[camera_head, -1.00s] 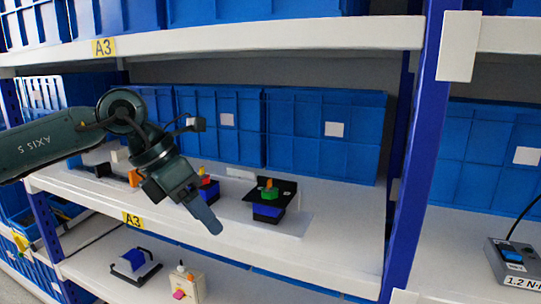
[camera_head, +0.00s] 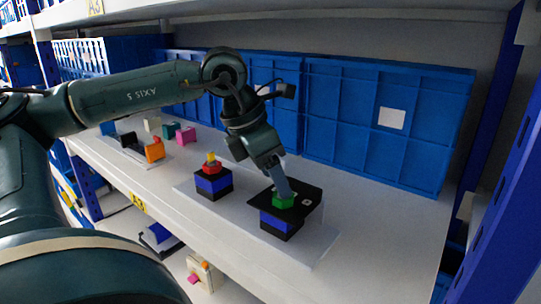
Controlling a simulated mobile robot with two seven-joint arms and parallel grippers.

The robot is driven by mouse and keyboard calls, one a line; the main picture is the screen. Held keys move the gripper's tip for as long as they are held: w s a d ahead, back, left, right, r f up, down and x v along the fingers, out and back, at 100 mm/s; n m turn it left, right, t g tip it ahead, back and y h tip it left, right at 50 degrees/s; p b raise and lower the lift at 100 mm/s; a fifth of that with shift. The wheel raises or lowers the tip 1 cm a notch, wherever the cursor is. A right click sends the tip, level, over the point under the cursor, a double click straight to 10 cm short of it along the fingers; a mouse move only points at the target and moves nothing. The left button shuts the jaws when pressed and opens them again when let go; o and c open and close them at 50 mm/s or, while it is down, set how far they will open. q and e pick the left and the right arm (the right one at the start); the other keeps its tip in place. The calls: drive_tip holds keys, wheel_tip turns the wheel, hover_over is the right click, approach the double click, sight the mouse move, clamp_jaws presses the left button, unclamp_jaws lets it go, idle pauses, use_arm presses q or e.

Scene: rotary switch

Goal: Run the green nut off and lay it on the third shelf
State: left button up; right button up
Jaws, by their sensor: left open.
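The green nut (camera_head: 284,201) sits on top of a black and blue block (camera_head: 279,224) with a black plate, on a white board on the shelf. My left gripper (camera_head: 282,189) is right above the nut, pointing down, with its fingers at or around the nut's top. The fingers overlap in this view, and I cannot tell whether they touch the nut. The shelf (camera_head: 365,255) under the block is white and carries an A3 label. My right gripper is not in view.
A second black and blue block (camera_head: 212,182) with a red and yellow top stands to the left. Small coloured parts, including an orange one (camera_head: 154,150), lie farther left. Blue bins (camera_head: 375,125) line the back. A blue post (camera_head: 500,200) stands at the right. The shelf's right part is clear.

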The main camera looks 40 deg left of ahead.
sight(280, 203)
use_arm(q)
drive_tip(key=shift+x, duration=1.9)
drive_tip(key=shift+c, duration=0.4)
